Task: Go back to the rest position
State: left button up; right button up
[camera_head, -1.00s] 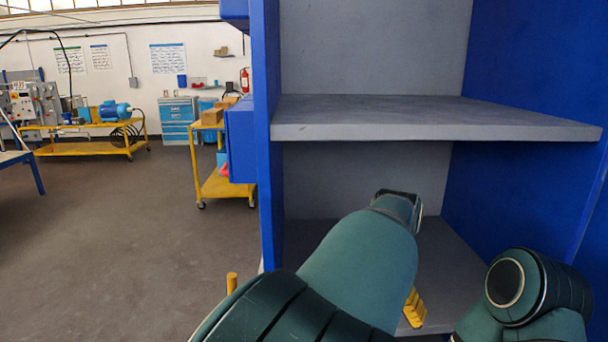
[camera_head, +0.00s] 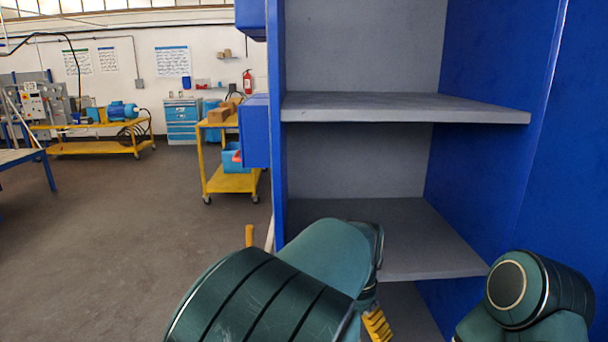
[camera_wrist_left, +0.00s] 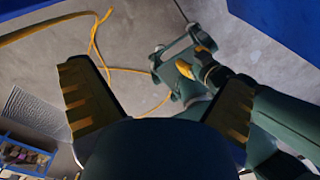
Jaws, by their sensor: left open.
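My left arm crosses the bottom middle of the head view, in front of the shelf unit. Part of my left gripper (camera_head: 376,325), a yellow ridged finger pad, shows below the forearm at the bottom edge. In the left wrist view my left gripper (camera_wrist_left: 157,78) is open, its two fingers wide apart with nothing between them, above grey floor and parts of my own body. My right arm shows as a green joint at the lower right of the head view; its gripper cannot be made out.
A blue shelf unit with a grey upper shelf (camera_head: 400,108) and an empty lower shelf (camera_head: 440,245) stands close in front. A yellow cart (camera_head: 232,184) stands behind it to the left. Open floor (camera_head: 120,235) lies left. A yellow cable (camera_wrist_left: 100,50) lies on the floor.

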pick_arm(q)
jog(key=s+a+f+m, duration=0.1)
jog(key=a+f+m, duration=0.5)
jog(key=f, duration=0.4)
jog(key=s+a+f+m, duration=0.1)
jog(key=a+f+m, duration=0.3)
jog(key=a+f, duration=0.5)
jog(key=s+a+f+m+t+h, duration=0.1)
jog(key=s+a+f+m+h, duration=0.1)
jog(key=s+f+m, duration=0.2)
jog(key=s+a+f+m+h, duration=0.1)
jog(key=s+f+m, duration=0.4)
jog(key=s+m, duration=0.5)
jog(key=shift+s+a+m+t+h, duration=0.4)
jog(key=shift+a+m, duration=0.3)
jog(key=shift+a, duration=0.2)
